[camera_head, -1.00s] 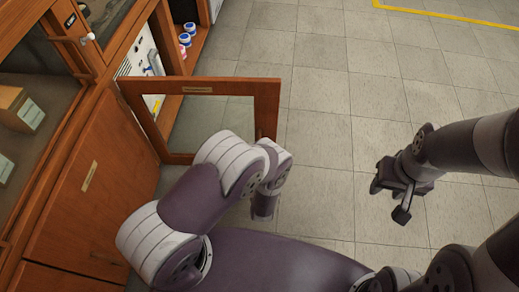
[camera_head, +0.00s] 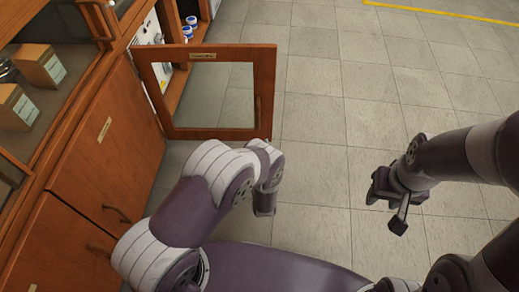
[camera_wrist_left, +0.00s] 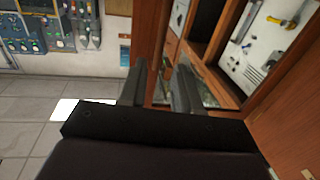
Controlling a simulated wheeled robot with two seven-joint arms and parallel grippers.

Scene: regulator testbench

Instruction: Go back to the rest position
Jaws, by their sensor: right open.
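My right gripper (camera_head: 387,207) is open and empty, held above the tiled floor at the right of the head view. My left arm (camera_head: 205,195) is folded in front of my body in the head view, and its fingertips cannot be made out there. In the left wrist view my left gripper (camera_wrist_left: 160,85) shows two dark fingers with a gap between them. Nothing is held between them. An open wooden door and cabinet shelves lie beyond the fingers.
A wooden cabinet (camera_head: 95,150) stands along the left. Its glass-paned door (camera_head: 262,60) is swung open just beyond my left arm. Small boxes (camera_head: 40,65) sit behind glass. The grey tiled floor (camera_head: 330,120) is clear in the middle and right.

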